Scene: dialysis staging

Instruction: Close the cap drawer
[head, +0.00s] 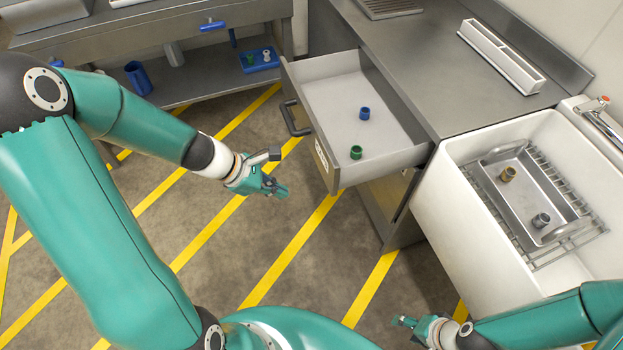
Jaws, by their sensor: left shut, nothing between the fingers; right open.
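The cap drawer (310,110) is pulled out of the steel counter, with its white inside showing. A blue cap (364,114) and a green cap (356,152) stand in it. Its dark handle (291,118) is on the front panel, which faces left. My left gripper (279,190) is shut and empty, in front of the drawer and below the handle in the picture, apart from both. My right gripper (402,321) is at the bottom of the picture, open and away from the drawer, over the floor in front of the sink.
A white sink (450,200) at the right holds a metal tray (521,187) with a brown and a grey fitting on a wire rack. The steel counter (440,60) carries a white rail (500,58). A steel shelf (205,75) stands at the back left. Striped floor lies clear before the drawer.

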